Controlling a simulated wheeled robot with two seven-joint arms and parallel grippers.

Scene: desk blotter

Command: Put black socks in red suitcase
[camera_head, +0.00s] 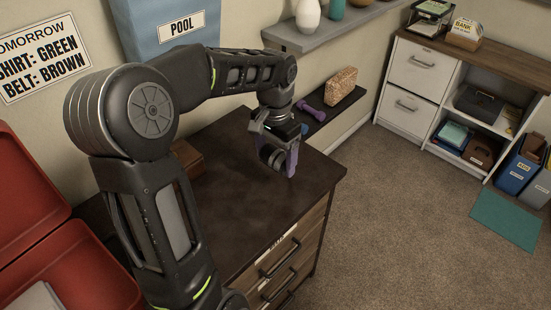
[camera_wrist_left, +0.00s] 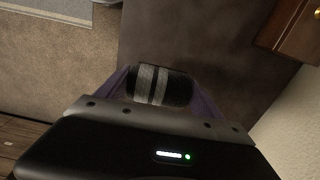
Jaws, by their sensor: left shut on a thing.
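The black socks (camera_wrist_left: 178,88), a rolled dark bundle with pale grey stripes, sit between the purple fingers of my left gripper (camera_wrist_left: 160,92) in the left wrist view. The gripper is shut on them. In the head view my left gripper (camera_head: 280,160) is over the far right part of the dark dresser top, and the socks are hard to make out there. The red suitcase (camera_head: 95,272) lies open at the lower left, with its lid (camera_head: 25,190) raised. My left arm hides part of it. My right gripper is not in view.
The dark dresser top (camera_head: 235,215) is mostly clear. A brown wooden box (camera_head: 187,158) stands at its back, behind my arm. A pale folded item (camera_head: 38,298) lies in the suitcase. A low shelf behind holds a purple dumbbell (camera_head: 311,110) and a tan block (camera_head: 341,85).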

